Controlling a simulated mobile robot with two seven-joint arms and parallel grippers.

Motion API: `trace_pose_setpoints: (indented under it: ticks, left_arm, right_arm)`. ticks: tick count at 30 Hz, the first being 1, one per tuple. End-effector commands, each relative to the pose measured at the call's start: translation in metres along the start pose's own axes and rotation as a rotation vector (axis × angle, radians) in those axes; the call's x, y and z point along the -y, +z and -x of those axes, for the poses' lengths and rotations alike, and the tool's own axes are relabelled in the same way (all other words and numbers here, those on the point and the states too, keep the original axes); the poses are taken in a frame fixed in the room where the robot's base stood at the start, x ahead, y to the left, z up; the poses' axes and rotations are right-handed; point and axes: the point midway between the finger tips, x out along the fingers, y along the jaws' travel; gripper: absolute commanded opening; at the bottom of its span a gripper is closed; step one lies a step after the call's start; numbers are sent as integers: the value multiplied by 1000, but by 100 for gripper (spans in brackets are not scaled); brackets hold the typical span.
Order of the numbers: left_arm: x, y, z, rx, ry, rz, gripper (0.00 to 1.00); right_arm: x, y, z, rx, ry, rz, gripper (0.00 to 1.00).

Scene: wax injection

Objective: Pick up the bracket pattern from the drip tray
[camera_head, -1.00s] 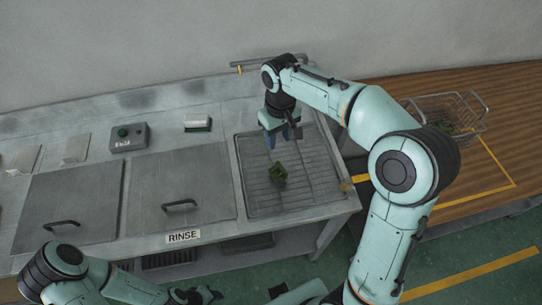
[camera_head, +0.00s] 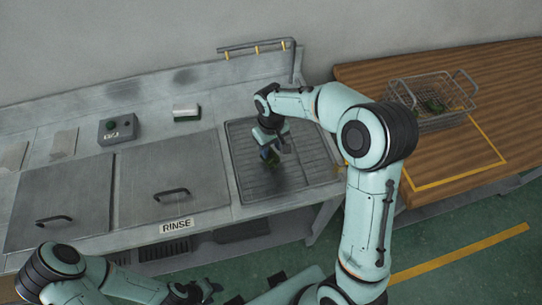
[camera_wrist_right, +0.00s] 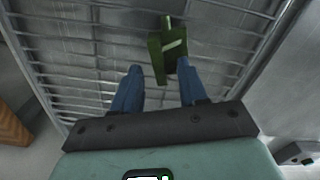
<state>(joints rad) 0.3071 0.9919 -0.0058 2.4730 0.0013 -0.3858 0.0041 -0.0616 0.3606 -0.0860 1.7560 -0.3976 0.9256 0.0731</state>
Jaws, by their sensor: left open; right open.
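The green bracket pattern (camera_wrist_right: 168,50) lies on the wire rack of the drip tray (camera_head: 245,170). In the right wrist view it is just beyond the fingertips, nearer the right finger, with its lower end reaching toward the gap. My right gripper (camera_wrist_right: 158,72) is open, with blue fingers. In the head view this gripper (camera_head: 268,151) is low over the tray and partly hides the bracket pattern. I cannot tell whether a finger touches it. My left gripper (camera_head: 197,292) is open and empty at the bottom edge, in front of the counter.
A wire basket (camera_head: 412,116) with green pieces stands on the wooden bench to the right. Two lidded tanks (camera_head: 165,165) are left of the tray. A control box (camera_head: 117,129) and a brush (camera_head: 186,112) lie behind them. A pipe rail (camera_head: 255,49) runs at the back.

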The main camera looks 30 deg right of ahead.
Motion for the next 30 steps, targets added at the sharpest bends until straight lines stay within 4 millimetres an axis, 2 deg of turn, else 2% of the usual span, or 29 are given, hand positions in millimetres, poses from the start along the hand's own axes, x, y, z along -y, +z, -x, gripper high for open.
trace_pose_setpoints:
  ticks: [6, 7, 9, 11, 23, 26, 30]
  left_arm:
    - [0, 0, 0, 0, 0, 0, 43]
    - [0, 0, 0, 0, 0, 0, 43]
    - [0, 0, 0, 0, 0, 0, 43]
    - [0, 0, 0, 0, 0, 0, 43]
    - [0, 0, 0, 0, 0, 0, 43]
    - [0, 0, 1, -1, 0, 0, 43]
    - [-2, -2, 3, -2, 1, -1, 43]
  right_arm:
    - [0, 0, -1, -1, 0, 0, 43]
    - [0, 0, -1, -1, 0, 0, 39]
    - [0, 0, -1, -1, 0, 0, 16]
    - [0, 0, -1, -1, 0, 0, 0]
    - [0, 0, 2, -2, 0, 0, 0]
    - [0, -1, 8, -4, 0, 0, 0]
    - [0, -2, 28, -7, 0, 0, 0]
